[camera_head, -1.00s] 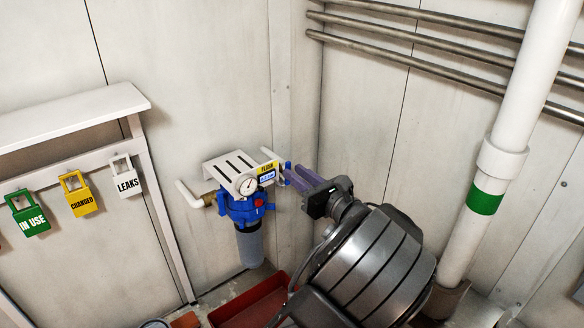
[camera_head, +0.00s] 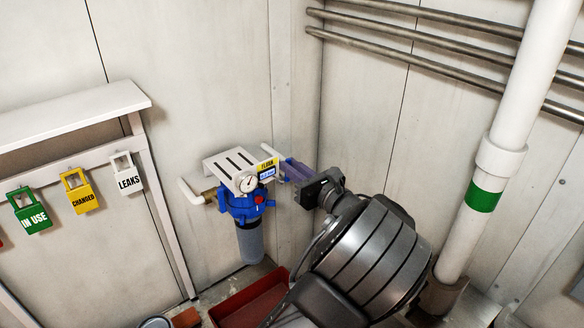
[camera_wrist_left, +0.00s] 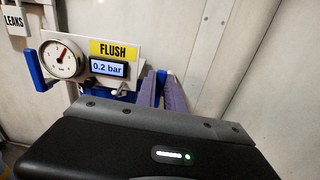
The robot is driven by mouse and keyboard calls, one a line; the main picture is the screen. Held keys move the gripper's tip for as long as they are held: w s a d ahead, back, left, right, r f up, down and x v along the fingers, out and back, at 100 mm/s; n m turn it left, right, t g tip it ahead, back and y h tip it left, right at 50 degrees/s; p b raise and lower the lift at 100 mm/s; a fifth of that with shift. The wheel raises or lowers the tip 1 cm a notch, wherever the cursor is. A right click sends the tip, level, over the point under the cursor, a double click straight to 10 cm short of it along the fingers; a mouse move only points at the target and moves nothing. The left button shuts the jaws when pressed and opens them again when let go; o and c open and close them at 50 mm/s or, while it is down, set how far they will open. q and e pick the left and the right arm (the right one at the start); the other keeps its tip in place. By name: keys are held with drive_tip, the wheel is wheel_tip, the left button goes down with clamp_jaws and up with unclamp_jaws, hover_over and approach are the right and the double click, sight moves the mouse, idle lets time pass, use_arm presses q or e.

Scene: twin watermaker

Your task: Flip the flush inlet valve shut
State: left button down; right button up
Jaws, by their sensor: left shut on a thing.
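The flush filter unit has a blue head (camera_head: 240,205) with a grey bowl below it, under a white slotted bracket on the wall. A yellow FLUSH label (camera_head: 268,164) sits above a small display, which reads 0.2 bar in the left wrist view (camera_wrist_left: 107,68). My left gripper (camera_head: 288,169) reaches in from the right. Its purple fingers are shut on a blue valve handle (camera_wrist_left: 161,76) at the unit's right side. The fingers hide most of this handle, so its angle is unclear. Another blue lever (camera_wrist_left: 34,68) shows at the unit's left side. My right gripper is not in view.
A round gauge (camera_head: 248,183) sits beside the label. A white pipe (camera_head: 189,192) leaves the unit on the left. A red tray (camera_head: 245,303) lies below. Tags hang at the left, including LEAKS (camera_head: 127,180). A thick white pipe (camera_head: 505,130) stands at the right.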

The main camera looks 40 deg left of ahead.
use_arm(q)
drive_tip(key=shift+s+n, duration=0.15)
drive_tip(key=shift+n, duration=0.15)
drive_tip(key=c, duration=1.7)
unclamp_jaws()
drive_tip(key=b+v, duration=0.2)
drive_tip(key=v, duration=0.5)
drive_tip(key=shift+s+d, duration=0.15)
drive_tip(key=shift+d, duration=0.2)
